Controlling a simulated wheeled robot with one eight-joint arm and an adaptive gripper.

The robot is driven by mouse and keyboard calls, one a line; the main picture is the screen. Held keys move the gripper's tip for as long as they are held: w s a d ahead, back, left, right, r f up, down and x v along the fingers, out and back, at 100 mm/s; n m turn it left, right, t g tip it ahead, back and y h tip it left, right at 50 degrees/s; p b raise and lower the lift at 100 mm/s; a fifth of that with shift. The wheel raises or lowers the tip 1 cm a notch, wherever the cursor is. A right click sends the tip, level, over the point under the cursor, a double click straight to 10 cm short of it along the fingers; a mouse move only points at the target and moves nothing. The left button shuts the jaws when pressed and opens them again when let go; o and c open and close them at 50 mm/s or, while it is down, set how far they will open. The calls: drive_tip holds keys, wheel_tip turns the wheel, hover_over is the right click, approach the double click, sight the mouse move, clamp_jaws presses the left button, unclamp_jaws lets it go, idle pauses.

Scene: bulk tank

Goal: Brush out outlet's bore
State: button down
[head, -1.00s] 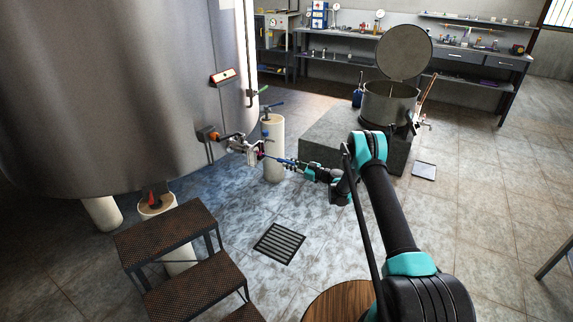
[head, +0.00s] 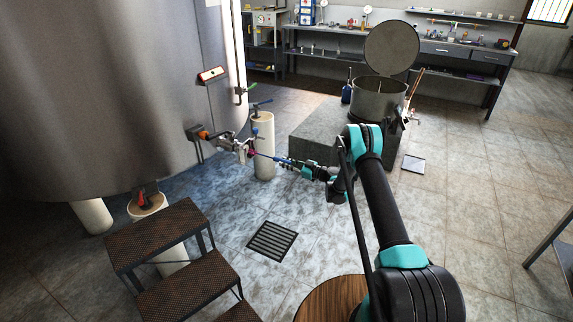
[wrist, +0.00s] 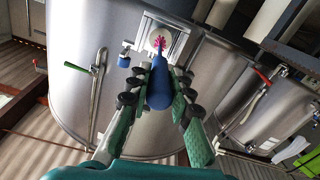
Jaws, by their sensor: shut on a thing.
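My gripper (wrist: 158,92) is shut on the blue handle (wrist: 159,90) of a brush. The brush's pink bristles (wrist: 159,43) show in the wrist view in front of the pale round mouth of the outlet (wrist: 158,36). In the head view the outlet (head: 232,146) is a metal fitting low on the tank's side.
The large steel tank (head: 95,90) fills the left. Brown steps (head: 158,235) stand below it, and a pale tank leg (head: 262,150) stands behind the brush. A grey block (head: 315,130) bears an open pot (head: 380,98). A floor drain (head: 272,240) lies in clear floor.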

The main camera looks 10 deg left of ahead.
sight(276, 160)
drive_tip(key=shift+x, duration=3.1)
drive_tip(key=shift+d, duration=0.1)
drive_tip(key=shift+v, duration=3.15)
drive_tip(key=shift+x, duration=3.25)
drive_tip(key=shift+s+d, duration=0.1)
drive_tip(key=shift+d, duration=0.05)
